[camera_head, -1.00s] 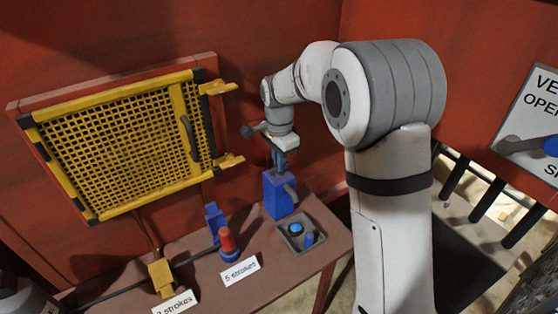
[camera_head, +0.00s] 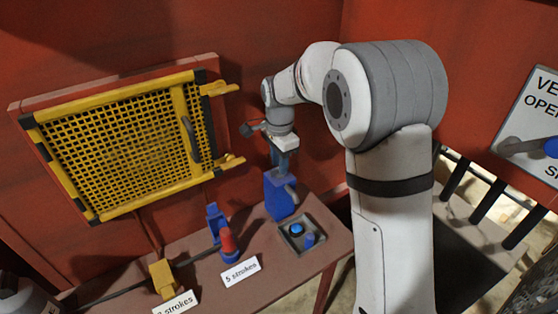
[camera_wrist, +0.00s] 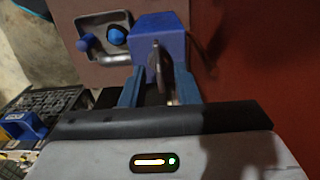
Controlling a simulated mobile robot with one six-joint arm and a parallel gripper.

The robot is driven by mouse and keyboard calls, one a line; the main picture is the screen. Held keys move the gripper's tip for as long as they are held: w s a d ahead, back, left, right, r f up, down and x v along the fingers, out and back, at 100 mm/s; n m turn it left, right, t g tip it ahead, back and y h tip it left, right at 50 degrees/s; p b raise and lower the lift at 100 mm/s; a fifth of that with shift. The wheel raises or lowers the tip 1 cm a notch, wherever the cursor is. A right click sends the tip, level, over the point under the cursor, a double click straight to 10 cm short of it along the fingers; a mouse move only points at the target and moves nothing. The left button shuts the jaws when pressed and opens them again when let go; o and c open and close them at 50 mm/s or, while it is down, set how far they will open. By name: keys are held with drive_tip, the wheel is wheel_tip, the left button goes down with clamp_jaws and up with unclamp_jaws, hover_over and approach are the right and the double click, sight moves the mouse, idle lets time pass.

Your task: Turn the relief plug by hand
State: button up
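A blue block (camera_head: 279,195) with a bent grey pipe stands on the bench; it also shows in the wrist view (camera_wrist: 161,30). A thin flat tab (camera_wrist: 160,72) rises from it in the wrist view and looks like the relief plug's grip, though I cannot be sure. My gripper (camera_head: 281,165) points down just above the block. In the wrist view the blue fingers of my gripper (camera_wrist: 160,82) stand on either side of the tab, with a gap visible beside it. The fingertips' exact depth is hard to tell.
A grey tray (camera_head: 322,247) beside the block holds a blue round cap and a small blue peg. A red-topped plug (camera_head: 228,244), a blue bracket (camera_head: 214,222) and a yellow block (camera_head: 162,277) stand to the left. A yellow mesh guard (camera_head: 120,145) is on the red wall.

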wheel_tip(320, 180, up, 8)
drive_tip(key=shift+f, duration=0.2)
drive_tip(key=shift+r, duration=0.1)
idle(0.4)
drive_tip(key=s+d+r+n+t, duration=0.1)
drive_tip(key=s+d+r+n, duration=0.3)
drive_tip(key=s+d, duration=0.7)
drive_tip(key=s+d+f+n+t, duration=0.1)
drive_tip(key=s+d+f+n, duration=0.1)
drive_tip(key=s, duration=0.6)
drive_tip(key=s+d+f+n, duration=0.3)
drive_tip(key=s+n, duration=0.2)
drive_tip(key=s, duration=0.2)
drive_tip(key=shift+s+d+f+t, duration=0.3)
drive_tip(key=shift+s+d+t, duration=0.05)
drive_tip(key=shift+s+t, duration=0.05)
